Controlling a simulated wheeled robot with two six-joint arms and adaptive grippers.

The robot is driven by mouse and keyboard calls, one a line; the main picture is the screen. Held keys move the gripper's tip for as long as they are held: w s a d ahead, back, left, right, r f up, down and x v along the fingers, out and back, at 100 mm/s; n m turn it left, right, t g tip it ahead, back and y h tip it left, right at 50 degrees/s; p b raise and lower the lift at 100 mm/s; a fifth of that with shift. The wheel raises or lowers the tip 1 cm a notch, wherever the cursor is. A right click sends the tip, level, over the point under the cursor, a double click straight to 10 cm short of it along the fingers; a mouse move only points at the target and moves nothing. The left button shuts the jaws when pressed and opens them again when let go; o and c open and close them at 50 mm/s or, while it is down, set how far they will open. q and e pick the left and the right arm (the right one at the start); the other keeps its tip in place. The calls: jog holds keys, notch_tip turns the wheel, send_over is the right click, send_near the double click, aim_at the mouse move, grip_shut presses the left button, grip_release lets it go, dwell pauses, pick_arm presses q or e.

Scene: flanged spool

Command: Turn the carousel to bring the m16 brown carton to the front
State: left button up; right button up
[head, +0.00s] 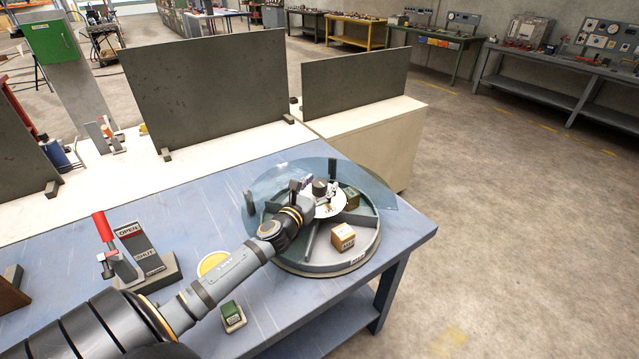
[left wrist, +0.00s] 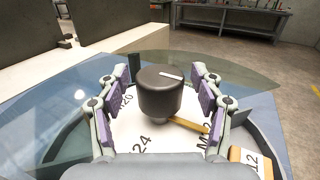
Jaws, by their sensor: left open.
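The carousel (head: 372,242) is a round grey tray with divider walls at the table's right end, partly under a clear bluish cover (head: 270,178). A black knob (left wrist: 160,92) with a white mark stands on its white lettered hub plate (left wrist: 130,138). My left gripper (head: 320,189) is open, its purple-padded fingers on either side of the knob, with gaps visible. A tan-brown carton (head: 342,238) sits in the uncovered front compartment; its label reads 12 in the left wrist view (left wrist: 252,160). A dark green carton (head: 352,198) sits further back. I cannot identify the m16 carton. My right gripper is out of view.
A lever stand with OPEN and SHUT plates (head: 130,230) is on the blue table (head: 180,205) at left. A small green box (head: 231,314) lies near the front edge, below my left arm. Dark upright panels (head: 210,95) stand behind.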

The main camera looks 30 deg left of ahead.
pick_arm(q)
jog(key=shift+c, duration=0.7)
grip_shut()
jog(key=shift+y, duration=0.3)
